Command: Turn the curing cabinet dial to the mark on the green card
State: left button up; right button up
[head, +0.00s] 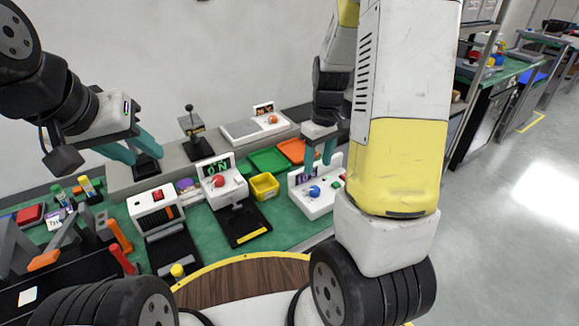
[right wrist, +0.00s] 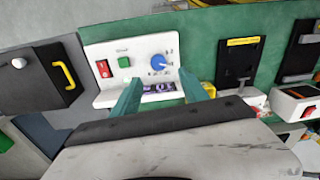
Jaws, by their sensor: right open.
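A white panel unit (head: 326,203) with a blue dial (head: 314,191) stands on the green bench. In the right wrist view its dial (right wrist: 162,64) has a pointer and small marks around it, too small to read. A red switch (right wrist: 103,68) and a green button (right wrist: 124,62) sit left of the dial. My right gripper (head: 318,163) is open above the unit, its fingers (right wrist: 158,82) apart and short of the dial. My left gripper (head: 146,157) is open and empty over the bench's back left. I cannot make out a green card with certainty.
A white box with a red knob (head: 218,181) and a yellow bin (head: 264,186) stand left of the dial unit. Green (head: 268,160) and orange (head: 292,150) trays lie behind. A unit with an orange knob (head: 272,119) stands on the back shelf. Tools crowd the left.

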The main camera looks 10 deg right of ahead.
aim_at(314, 188)
jog(key=shift+w+f, duration=0.25)
jog(key=shift+f, duration=0.75)
notch_tip(314, 188, down, 8)
jog(key=shift+a+r, duration=0.15)
jog(key=shift+r, duration=0.1)
grip_shut()
